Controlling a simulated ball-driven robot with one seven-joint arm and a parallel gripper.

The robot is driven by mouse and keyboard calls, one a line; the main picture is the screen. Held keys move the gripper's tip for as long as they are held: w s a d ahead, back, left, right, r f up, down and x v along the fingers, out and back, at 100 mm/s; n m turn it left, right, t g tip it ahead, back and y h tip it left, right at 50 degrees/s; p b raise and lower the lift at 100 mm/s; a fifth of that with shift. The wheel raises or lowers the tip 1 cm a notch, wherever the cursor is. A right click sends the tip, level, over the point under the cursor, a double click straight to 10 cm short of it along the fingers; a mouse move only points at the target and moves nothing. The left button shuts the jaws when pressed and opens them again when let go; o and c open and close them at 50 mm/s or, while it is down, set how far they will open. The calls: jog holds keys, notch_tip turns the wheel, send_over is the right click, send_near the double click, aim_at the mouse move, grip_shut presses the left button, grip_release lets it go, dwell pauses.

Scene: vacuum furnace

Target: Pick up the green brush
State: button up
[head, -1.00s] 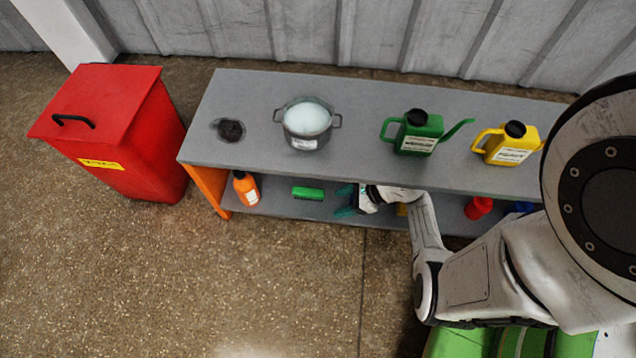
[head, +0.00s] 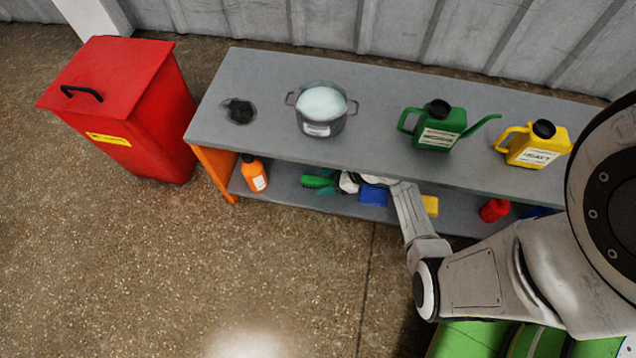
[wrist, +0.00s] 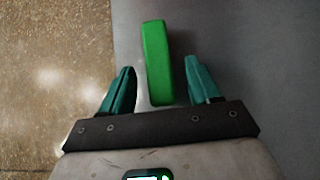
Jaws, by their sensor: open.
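The green brush (head: 314,182) lies on the lower shelf under the grey tabletop, right of the orange bottle. My gripper (head: 326,185) is at the brush on that shelf, partly hidden by the tabletop edge. In the wrist view the brush (wrist: 157,62) is a long green block, its near end between the two teal fingers of my gripper (wrist: 160,82). The fingers are open, with a gap on each side of the brush. The brush's far part extends beyond the fingertips.
The tabletop (head: 385,105) hangs over the lower shelf. An orange bottle (head: 254,174) stands left of the brush, and a blue item (head: 373,196) lies to the right. A yellow block (head: 430,205) and a red container (head: 493,210) are further right. A red bin (head: 120,105) stands left.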

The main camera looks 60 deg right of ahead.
aim_at(314, 179)
jog(key=w, duration=0.1)
jog(key=w+a+b, duration=0.1)
jog(key=w, duration=0.1)
jog(key=shift+f, duration=0.2)
jog(key=shift+w+a+f+b, duration=0.1)
jog(key=shift+w+f+b, duration=0.05)
jog(key=shift+f+b, duration=0.2)
jog(key=shift+w, duration=0.15)
jog(key=shift+r, duration=0.1)
jog(key=shift+c, duration=0.4)
jog(key=c, duration=1)
jog(key=shift+r, duration=0.1)
